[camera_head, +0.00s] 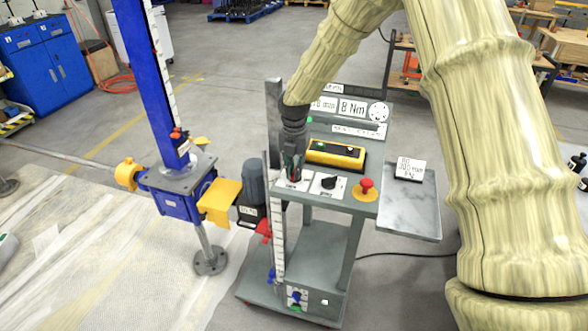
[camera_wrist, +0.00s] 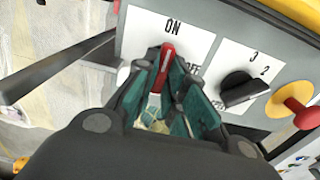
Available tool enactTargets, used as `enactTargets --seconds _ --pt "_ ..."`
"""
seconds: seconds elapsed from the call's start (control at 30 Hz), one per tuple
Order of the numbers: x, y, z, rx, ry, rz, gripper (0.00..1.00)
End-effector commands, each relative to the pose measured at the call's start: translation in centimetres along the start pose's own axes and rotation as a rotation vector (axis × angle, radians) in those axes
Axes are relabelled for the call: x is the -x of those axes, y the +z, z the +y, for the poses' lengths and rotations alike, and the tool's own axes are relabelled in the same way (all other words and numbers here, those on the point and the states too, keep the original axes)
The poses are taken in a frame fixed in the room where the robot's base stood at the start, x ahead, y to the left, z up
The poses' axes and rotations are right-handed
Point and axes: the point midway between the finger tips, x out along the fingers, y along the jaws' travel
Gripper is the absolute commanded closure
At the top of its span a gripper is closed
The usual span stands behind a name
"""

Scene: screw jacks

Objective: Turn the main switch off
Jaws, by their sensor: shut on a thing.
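The main switch has a red handle (camera_wrist: 168,54) on a white plate marked ON above and OFF to the right. The handle points up toward ON in the wrist view. My gripper (camera_wrist: 163,74) is shut on this handle, with a finger on each side, and partly hides the OFF label and the switch's base. In the head view my gripper (camera_head: 293,172) points down at the left part of the grey control panel, and the handle is mostly hidden there.
Right of the switch are a black rotary knob (camera_head: 329,182) and a red mushroom button (camera_head: 366,185) on yellow. A yellow control box (camera_head: 336,154) lies behind them. An upright scaled post (camera_head: 275,125) stands close on the left. A blue screw jack (camera_head: 180,199) stands further left.

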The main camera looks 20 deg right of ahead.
Motion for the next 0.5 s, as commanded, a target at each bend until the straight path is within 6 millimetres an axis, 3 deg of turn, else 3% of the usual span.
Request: enactTargets --seconds 0.27,0.5 --pt "0.06 0.02 -0.01 -0.043 0.000 0.000 1.00" --pt "0.10 0.06 0.09 -0.184 0.000 0.000 1.00"
